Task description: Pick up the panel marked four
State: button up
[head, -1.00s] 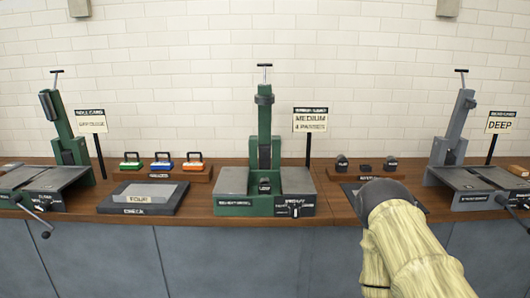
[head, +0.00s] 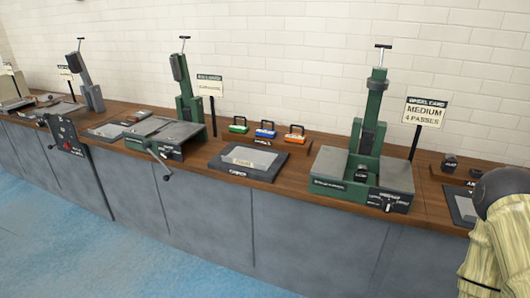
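The panel marked four (head: 247,158) is a flat grey plate with a pale label that seems to read "FOUR". It lies flat on a dark square mat (head: 225,171) on the wooden counter, left of the middle of the head view. The mat has a white word on its front edge. My wood-textured arm with a dark rounded joint shows at the lower right edge, well apart from the panel. My gripper is not in view.
A green press (head: 366,165) with a "MEDIUM 4 PASSES" sign (head: 424,112) stands right of the mat. Another green press (head: 165,133) with a crank stands left. Three colored-handled blocks (head: 265,132) sit on a wooden tray behind. Blue floor (head: 90,235) is clear in front.

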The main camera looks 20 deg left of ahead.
aim_at(258, 160)
jog(key=k, duration=0.5)
jog(key=u, duration=0.6)
jog(key=i, duration=0.5)
jog(key=u, duration=0.55)
jog(key=i, duration=0.9)
